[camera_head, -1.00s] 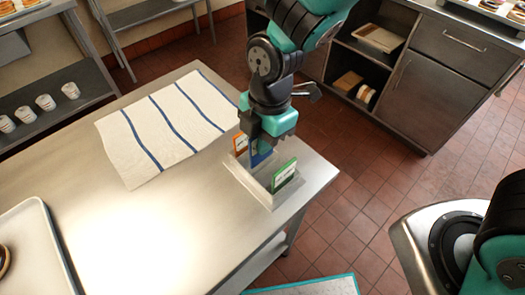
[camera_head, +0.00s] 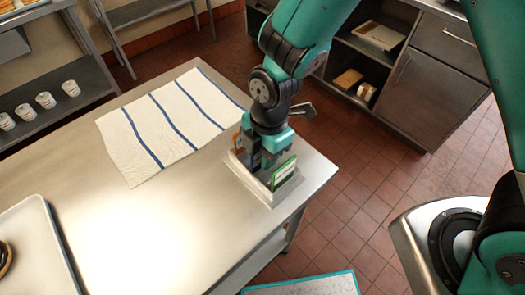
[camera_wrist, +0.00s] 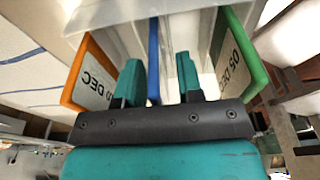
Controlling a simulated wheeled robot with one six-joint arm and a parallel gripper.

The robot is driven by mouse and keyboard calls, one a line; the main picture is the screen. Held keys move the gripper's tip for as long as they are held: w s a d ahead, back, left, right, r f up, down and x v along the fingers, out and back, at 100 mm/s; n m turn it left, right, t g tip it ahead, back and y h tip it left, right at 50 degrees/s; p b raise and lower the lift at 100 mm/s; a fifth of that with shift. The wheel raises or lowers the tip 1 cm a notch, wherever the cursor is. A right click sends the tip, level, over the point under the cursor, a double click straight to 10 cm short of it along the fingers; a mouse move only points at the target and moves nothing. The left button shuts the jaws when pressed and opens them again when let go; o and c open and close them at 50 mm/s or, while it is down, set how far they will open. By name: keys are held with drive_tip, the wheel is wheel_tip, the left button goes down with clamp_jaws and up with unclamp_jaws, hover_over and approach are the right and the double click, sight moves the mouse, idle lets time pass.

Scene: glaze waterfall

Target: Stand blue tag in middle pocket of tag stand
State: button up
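The tag stand (camera_head: 245,180) is a pale holder near the table's right corner. It holds an orange tag (camera_wrist: 88,75) on the left and a green tag (camera_wrist: 238,58) on the right in the wrist view; the green tag also shows in the head view (camera_head: 284,173). The blue tag (camera_wrist: 154,60) is seen edge-on, upright, between those two at the middle of the stand. My gripper (camera_wrist: 159,75) is low over the stand, its teal fingers apart on either side of the blue tag, with a clear gap on the right. How deep the tag sits is hidden.
A striped white cloth (camera_head: 170,125) lies left of the stand on the steel table (camera_head: 150,225). A tray (camera_head: 45,215) is at the far left. The orange and green tags stand close outside my fingers. The table's edge is just right of the stand.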

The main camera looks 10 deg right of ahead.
drive_tip(key=r, duration=0.3)
drive_tip(key=d+r, duration=0.1)
drive_tip(key=r, duration=0.3)
drive_tip(key=w+r+b, duration=0.1)
drive_tip(key=r, duration=0.3)
drive_tip(key=shift+d+r, duration=0.2)
drive_tip(key=shift+r, duration=0.05)
drive_tip(key=shift+d+r, duration=0.2)
drive_tip(key=shift+r, duration=0.35)
drive_tip(key=s+d+r+m+y, duration=0.1)
drive_tip(key=s+d+r+m, duration=0.3)
drive_tip(key=m, duration=0.5)
drive_tip(key=s+d+r+m+t+y, duration=0.1)
drive_tip(key=s+d+r+m, duration=0.3)
drive_tip(key=s+m, duration=0.3)
drive_tip(key=shift+s+r+m+y, duration=0.15)
drive_tip(key=shift+r+m+y, duration=0.25)
drive_tip(key=shift+r+m, duration=0.4)
drive_tip(key=shift+f, duration=0.1)
